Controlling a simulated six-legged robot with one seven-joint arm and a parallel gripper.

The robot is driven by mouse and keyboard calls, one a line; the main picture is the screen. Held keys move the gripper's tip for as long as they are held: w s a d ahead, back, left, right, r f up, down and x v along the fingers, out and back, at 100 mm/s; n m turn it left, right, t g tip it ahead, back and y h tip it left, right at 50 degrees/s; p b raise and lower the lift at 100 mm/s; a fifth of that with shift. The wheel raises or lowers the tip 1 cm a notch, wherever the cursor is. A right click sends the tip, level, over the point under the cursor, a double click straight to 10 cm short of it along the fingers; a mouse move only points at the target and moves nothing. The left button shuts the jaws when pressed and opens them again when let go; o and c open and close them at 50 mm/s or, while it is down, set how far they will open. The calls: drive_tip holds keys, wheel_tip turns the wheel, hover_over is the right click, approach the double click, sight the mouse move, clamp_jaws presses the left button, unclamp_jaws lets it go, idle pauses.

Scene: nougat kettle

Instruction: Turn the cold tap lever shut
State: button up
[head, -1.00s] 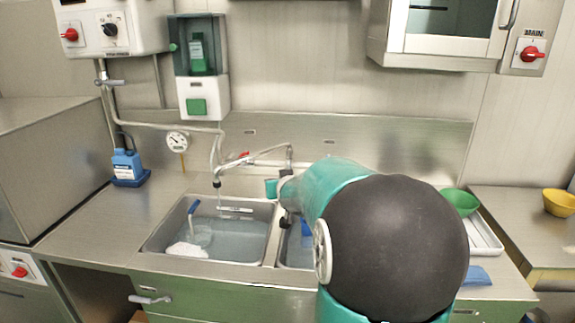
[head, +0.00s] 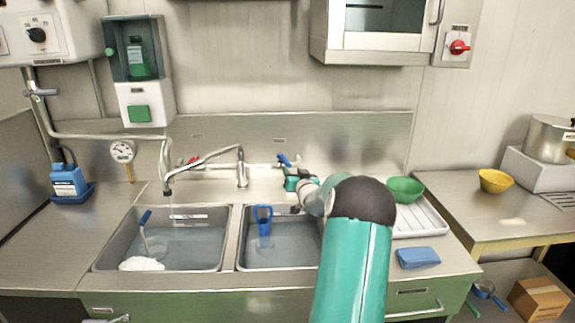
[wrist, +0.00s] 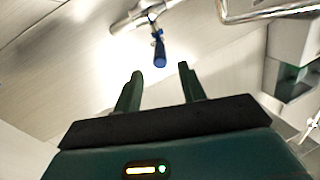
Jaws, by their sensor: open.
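The cold tap lever is blue (head: 284,160) and sits at the right end of the tap behind the right basin. It also shows in the wrist view as a blue handle (wrist: 160,50) on a metal valve body, pointing down toward my gripper. My gripper (wrist: 159,72) is open, its two dark green fingers apart on either side of the lever's line. The lever's end is near the fingertips; I cannot tell whether it lies between them. In the head view my gripper (head: 291,180) is just below and right of the lever. The tap spout (head: 168,188) hangs over the left basin, with a thin pale stream beneath it.
A red lever (head: 193,160) is on the tap's left side. The left basin (head: 100,262) and right basin (head: 240,262) hold water. A blue-handled item (head: 263,218) stands in the right one. A green bowl (head: 405,189) and white tray (head: 437,226) are on the right.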

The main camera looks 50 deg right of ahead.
sight(289, 166)
drive_tip(key=x, duration=0.7)
drive_tip(key=shift+w+d, duration=0.1)
drive_tip(key=shift+w, duration=0.1)
drive_tip(key=shift+c, duration=0.2)
clamp_jaws()
